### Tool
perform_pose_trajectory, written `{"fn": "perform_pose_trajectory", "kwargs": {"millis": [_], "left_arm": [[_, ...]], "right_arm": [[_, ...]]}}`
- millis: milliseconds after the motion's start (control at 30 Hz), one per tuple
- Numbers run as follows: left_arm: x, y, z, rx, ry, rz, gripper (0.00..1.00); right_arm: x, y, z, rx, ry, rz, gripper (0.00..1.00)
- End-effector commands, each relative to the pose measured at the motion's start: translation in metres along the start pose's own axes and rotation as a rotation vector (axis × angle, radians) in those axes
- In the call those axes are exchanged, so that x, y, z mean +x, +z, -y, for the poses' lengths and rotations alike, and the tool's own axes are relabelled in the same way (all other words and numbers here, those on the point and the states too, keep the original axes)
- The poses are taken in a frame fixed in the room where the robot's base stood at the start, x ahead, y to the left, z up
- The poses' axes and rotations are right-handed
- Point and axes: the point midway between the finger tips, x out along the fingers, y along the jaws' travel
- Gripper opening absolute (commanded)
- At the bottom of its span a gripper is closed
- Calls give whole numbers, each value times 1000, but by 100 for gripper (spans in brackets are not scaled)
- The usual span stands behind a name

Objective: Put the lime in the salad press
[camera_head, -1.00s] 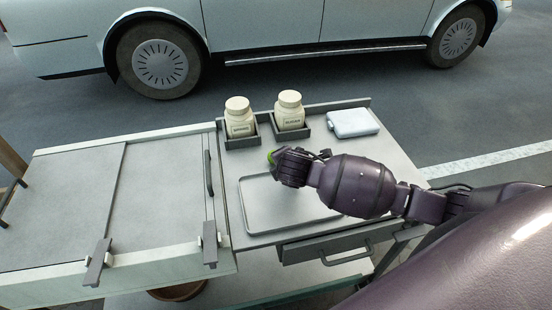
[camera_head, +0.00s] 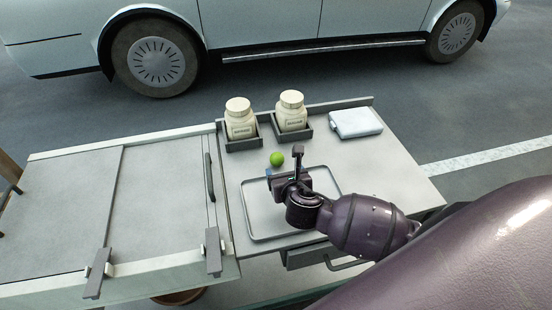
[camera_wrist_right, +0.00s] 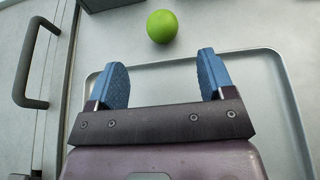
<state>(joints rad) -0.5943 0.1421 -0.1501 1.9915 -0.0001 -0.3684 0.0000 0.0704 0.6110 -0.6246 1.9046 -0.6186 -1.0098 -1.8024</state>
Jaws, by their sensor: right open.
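A round green lime (camera_head: 277,158) lies on the grey counter just behind the far rim of the metal tray. In the right wrist view the lime (camera_wrist_right: 162,26) sits ahead of the blue fingertips, between their lines and apart from them. My right gripper (camera_head: 284,166) is over the tray's far part, open and empty; its two blue fingers (camera_wrist_right: 158,80) stand wide apart in the right wrist view. My left gripper is not in view. I cannot tell for sure which thing is the salad press.
The metal tray (camera_head: 262,228) lies under my right gripper. Two cream jars (camera_head: 239,122) (camera_head: 291,112) stand in dark holders behind the lime. A pale blue box (camera_head: 355,122) lies at the back right. A closed lid with a dark handle (camera_head: 209,178) is at left.

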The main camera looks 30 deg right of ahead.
Motion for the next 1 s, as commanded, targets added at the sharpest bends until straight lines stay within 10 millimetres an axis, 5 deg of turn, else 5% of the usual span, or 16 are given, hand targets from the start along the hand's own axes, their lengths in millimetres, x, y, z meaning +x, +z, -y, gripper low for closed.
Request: {"fn": "perform_pose_trajectory", "kwargs": {"millis": [700, 1000], "left_arm": [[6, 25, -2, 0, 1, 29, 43], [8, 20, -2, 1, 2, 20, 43]], "right_arm": [[78, 2, 2, 5, 0, -3, 75], [85, 3, 2, 4, 0, -2, 75]]}}
